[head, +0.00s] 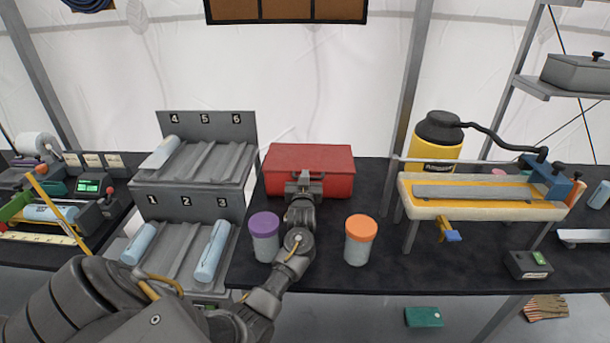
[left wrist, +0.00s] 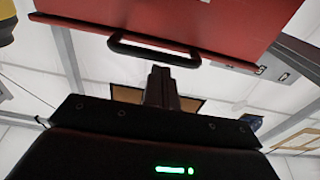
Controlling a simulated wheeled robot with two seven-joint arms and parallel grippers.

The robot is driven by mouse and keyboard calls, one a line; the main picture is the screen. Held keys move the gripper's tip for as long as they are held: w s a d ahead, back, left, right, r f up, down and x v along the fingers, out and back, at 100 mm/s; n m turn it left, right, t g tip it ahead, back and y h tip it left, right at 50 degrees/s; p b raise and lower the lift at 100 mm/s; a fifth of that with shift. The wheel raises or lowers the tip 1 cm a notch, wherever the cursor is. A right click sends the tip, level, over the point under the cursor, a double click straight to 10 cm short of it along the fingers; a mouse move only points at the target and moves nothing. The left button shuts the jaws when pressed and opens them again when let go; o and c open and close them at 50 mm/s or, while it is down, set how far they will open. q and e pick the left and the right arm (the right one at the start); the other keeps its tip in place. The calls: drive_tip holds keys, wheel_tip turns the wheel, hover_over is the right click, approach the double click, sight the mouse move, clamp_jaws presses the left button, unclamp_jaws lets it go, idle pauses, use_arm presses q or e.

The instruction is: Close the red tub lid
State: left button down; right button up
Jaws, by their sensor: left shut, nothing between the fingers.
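The red tub (head: 338,185) stands on the dark table, in the middle of the head view. Its red lid (head: 310,156) lies across the top and looks down; I cannot tell if it is fully seated. My left gripper (head: 304,176) is shut and empty at the tub's front, hiding part of the front wall. In the left wrist view the red tub (left wrist: 190,22) fills the top, with a black handle (left wrist: 153,52) along its edge. The shut fingertips (left wrist: 161,72) are just by that handle; contact is unclear. My right gripper is not in view.
A purple-lidded jar (head: 265,245) stands left of my left forearm and an orange-lidded jar (head: 359,246) right of it. A grey numbered rack (head: 190,190) with blue rolls is at the left. A yellow-framed sealer-like device (head: 480,195) and a yellow canister (head: 430,150) are at the right.

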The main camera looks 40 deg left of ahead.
use_arm(q)
drive_tip(key=shift+d+f, duration=0.1)
drive_tip(key=shift+f, duration=0.55)
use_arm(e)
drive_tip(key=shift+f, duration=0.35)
use_arm(q)
wheel_tip(320, 180, up, 4)
drive_tip(key=p, duration=0.4)
drive_tip(key=b+v, duration=0.3)
drive_tip(key=v, duration=0.6)
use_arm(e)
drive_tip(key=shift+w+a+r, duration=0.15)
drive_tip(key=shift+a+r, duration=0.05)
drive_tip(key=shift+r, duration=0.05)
use_arm(q)
drive_tip(key=shift+f, duration=0.1)
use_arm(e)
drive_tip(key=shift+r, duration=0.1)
